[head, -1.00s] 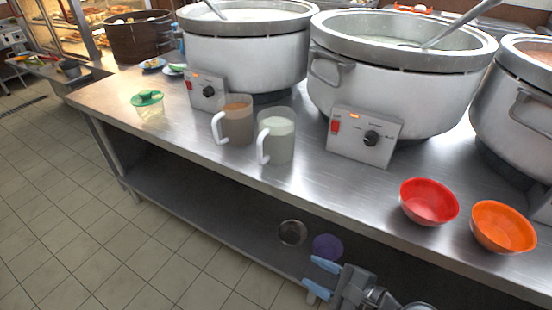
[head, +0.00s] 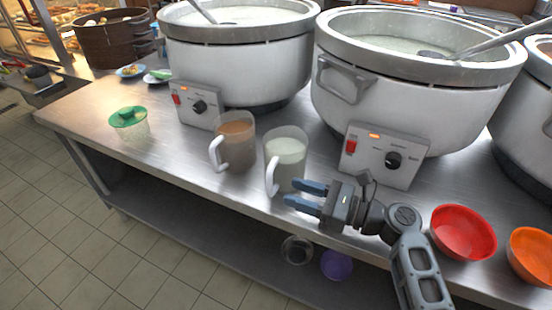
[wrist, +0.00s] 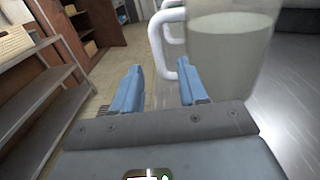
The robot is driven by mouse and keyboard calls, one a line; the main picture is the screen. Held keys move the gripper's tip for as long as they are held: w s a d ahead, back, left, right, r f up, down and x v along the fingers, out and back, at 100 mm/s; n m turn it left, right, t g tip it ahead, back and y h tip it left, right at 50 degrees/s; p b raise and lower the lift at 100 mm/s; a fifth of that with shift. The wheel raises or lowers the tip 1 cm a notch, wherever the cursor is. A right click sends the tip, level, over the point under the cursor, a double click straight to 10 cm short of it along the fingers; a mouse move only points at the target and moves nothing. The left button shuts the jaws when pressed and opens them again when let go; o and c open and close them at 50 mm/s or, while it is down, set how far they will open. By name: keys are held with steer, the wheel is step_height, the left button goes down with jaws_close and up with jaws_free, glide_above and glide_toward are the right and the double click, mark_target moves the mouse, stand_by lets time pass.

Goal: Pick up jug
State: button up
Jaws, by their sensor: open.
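A clear jug with pale contents (head: 287,158) stands upright on the steel counter, its white handle (head: 271,178) facing the front edge. A second clear jug with brown contents (head: 237,147) stands to its left. My gripper (head: 294,194) is open and empty, its blue fingers pointing left, close by the pale jug's front. In the wrist view the pale jug (wrist: 232,45) is at upper right and its handle (wrist: 155,42) lies ahead of the fingertips (wrist: 159,68). The right finger overlaps the handle's lower part; I cannot tell whether they touch.
Large stockpots (head: 410,95) with control boxes (head: 384,155) stand behind the jugs. A red bowl (head: 463,232) and an orange bowl (head: 532,255) are right of my arm. The counter's left front is fairly clear.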

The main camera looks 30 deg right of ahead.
mark_target(270, 182)
steer(key=x, duration=0.4)
steer(key=p+x, duration=0.1)
steer(key=x, duration=0.1)
steer(key=shift+r, duration=0.25)
steer(key=shift+w+a, duration=0.45)
steer(key=shift+w, duration=0.1)
jaws_close()
stand_by(0.6)
